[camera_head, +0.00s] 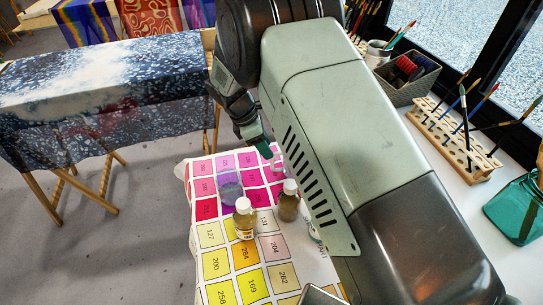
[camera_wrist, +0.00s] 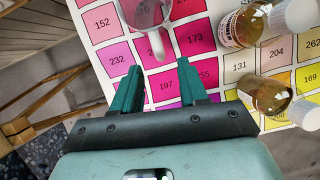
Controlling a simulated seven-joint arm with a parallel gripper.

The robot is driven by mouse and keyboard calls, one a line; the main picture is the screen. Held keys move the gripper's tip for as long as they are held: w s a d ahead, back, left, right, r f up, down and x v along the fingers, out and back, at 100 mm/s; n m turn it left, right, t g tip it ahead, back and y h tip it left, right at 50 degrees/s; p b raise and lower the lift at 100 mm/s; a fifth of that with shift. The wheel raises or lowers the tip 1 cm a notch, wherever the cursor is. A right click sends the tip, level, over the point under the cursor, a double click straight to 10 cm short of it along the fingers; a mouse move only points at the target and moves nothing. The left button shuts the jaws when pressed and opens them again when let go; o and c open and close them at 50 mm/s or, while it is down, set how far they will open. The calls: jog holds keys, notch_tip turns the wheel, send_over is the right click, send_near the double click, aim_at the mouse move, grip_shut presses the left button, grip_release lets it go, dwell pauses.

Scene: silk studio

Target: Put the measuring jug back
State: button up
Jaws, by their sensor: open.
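The measuring jug (camera_head: 230,191) is small and clear, standing on the printed colour chart (camera_head: 209,234) in the head view. In the wrist view the jug (camera_wrist: 145,12) is cut off by the top edge, with its handle toward my gripper. My gripper (camera_wrist: 160,82) has two green fingers, spread apart with nothing between them. The fingertips are short of the jug's handle and apart from it. In the head view my gripper (camera_head: 267,150) is partly hidden by my arm.
Two white-capped bottles (camera_head: 244,218) (camera_head: 288,201) stand close beside the jug. A brush rack (camera_head: 455,140), a grey basket (camera_head: 407,80) and a teal jar (camera_head: 518,208) are on the right by the window. A draped dyed cloth (camera_head: 105,90) hangs at the left.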

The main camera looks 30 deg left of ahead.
jog(key=shift+v, duration=2.1)
jog(key=w+d+r+m+y, duration=0.2)
jog(key=d+r+m, duration=0.9)
jog(key=d+r, duration=1.15)
jog(key=s+d+r+m+t+y, duration=0.1)
jog(key=s+d+r+m, duration=0.6)
jog(key=d, duration=0.4)
jog(key=s+d+m+t, duration=0.2)
jog(key=s+d+m, duration=0.5)
jog(key=s, duration=0.6)
jog(key=shift+s+d+f+y, duration=0.2)
jog(key=shift+s+d+y, duration=0.1)
jog(key=shift+d, duration=0.2)
